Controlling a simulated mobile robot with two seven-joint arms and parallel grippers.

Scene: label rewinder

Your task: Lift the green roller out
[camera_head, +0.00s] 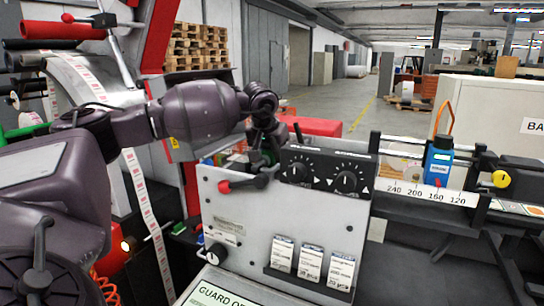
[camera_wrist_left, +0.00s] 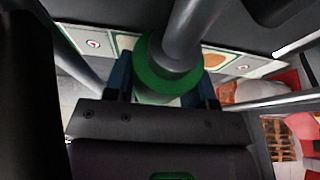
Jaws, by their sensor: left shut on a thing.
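My left arm reaches in from the left in the head view, and its gripper (camera_head: 266,150) is down behind the light grey control panel, mostly hidden by it. In the left wrist view the two blue-tipped fingers of this gripper (camera_wrist_left: 163,88) stand on either side of the green roller (camera_wrist_left: 158,84) and are shut on it. The green roller has a round green end with a grey shaft (camera_wrist_left: 192,28) in front of it. In the head view the roller is hardly visible behind the panel. My right gripper is in neither view.
The control panel (camera_head: 235,206) with two dials stands close in front of the gripper. A label strip (camera_wrist_left: 127,42) runs behind the roller. A blue sensor (camera_head: 438,160) stands on the rail at right.

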